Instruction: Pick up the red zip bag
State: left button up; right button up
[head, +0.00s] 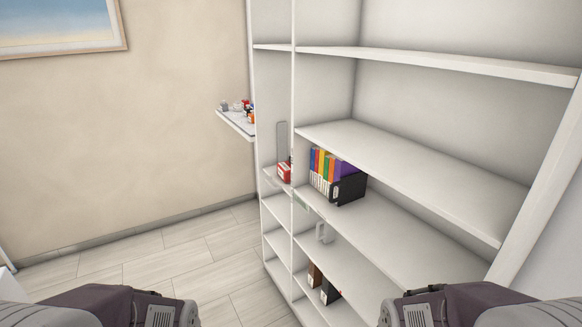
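A small red item with a white patch (284,173) stands on a shelf in the narrow left column of the white shelf unit. It may be the red zip bag, but it is too small to tell. A few small items, some red and orange (245,106), sit on a small white wall shelf (234,122) left of the unit. They are too small to identify. Only grey and dark links of my two arms show at the bottom left and bottom right. Neither gripper is in view.
The tall white shelf unit (420,164) fills the right side. Colourful binders and a black box (349,189) stand on its middle shelf. Brown and black items (329,291) sit lower down. The tiled floor (150,262) at left is clear. A picture (60,25) hangs on the wall.

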aim_at(283, 169)
jog(key=i+j+z, duration=0.1)
jog(key=i+j, duration=1.2)
jog(key=i+j+z, duration=0.15)
jog(key=i+j, duration=0.5)
jog(key=i+j+z, duration=0.1)
jog(key=i+j, duration=0.5)
jog(key=j, duration=0.25)
jog(key=i+l, duration=0.25)
jog(key=l, duration=0.25)
